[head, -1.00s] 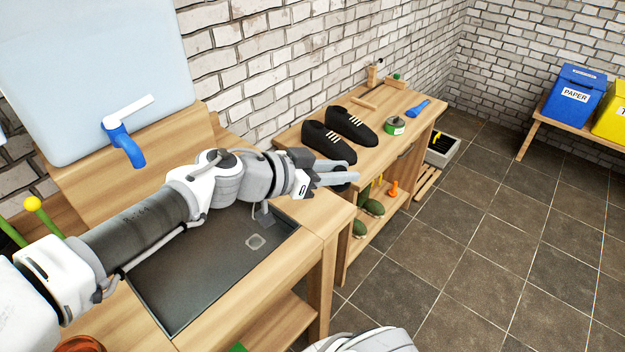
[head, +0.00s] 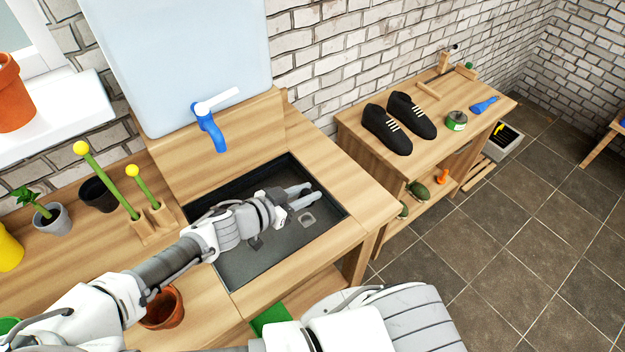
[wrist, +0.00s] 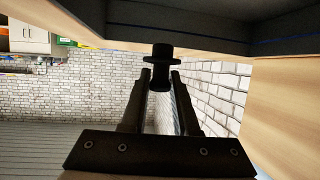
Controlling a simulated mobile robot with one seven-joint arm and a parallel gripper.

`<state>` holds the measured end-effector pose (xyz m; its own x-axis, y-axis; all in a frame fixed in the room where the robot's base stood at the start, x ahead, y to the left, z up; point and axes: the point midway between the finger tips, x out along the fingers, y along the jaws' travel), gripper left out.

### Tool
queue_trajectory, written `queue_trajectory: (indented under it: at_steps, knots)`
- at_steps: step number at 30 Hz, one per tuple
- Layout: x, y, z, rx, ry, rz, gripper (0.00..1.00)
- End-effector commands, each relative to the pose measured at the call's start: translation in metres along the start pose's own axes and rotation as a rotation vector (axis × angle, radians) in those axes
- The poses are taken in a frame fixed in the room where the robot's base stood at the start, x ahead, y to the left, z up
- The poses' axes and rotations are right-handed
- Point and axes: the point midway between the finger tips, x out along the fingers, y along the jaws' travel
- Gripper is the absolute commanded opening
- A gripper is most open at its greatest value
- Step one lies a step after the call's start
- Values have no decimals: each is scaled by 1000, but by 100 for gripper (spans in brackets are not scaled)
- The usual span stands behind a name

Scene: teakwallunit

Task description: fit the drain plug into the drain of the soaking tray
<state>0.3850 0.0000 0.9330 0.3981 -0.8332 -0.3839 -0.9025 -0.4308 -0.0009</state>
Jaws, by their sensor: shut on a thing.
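The soaking tray (head: 235,280) is a dark, rectangular basin set into the wooden bench. Its drain (head: 306,220) shows as a pale, squarish ring on the tray floor, towards the right end. My gripper (head: 302,194) is over the tray, beyond the drain in the head view and apart from it. In the wrist view, the drain plug (wrist: 161,52), black with a wide flange, is between the fingertips of my gripper (wrist: 160,80), which is shut on it. I cannot make out the plug in the head view. The drain is not visible in the wrist view.
A blue tap (head: 210,130) with a white lever stands behind the tray. Yellow-tipped green sticks (head: 110,185) and pots are to the left. A terracotta pot (head: 162,308) is near my arm. Black shoes (head: 387,130) stand on a bench to the right.

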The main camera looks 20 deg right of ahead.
Motion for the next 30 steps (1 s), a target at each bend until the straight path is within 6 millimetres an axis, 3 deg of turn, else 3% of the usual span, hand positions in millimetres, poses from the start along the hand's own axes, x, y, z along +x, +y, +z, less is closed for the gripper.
queue_trajectory:
  at_steps: [13, 30]
  knots:
    - [2, 0, 4, 1, -1, 0, 0]
    - [21, 0, 50, 0, -1, 0, 0]
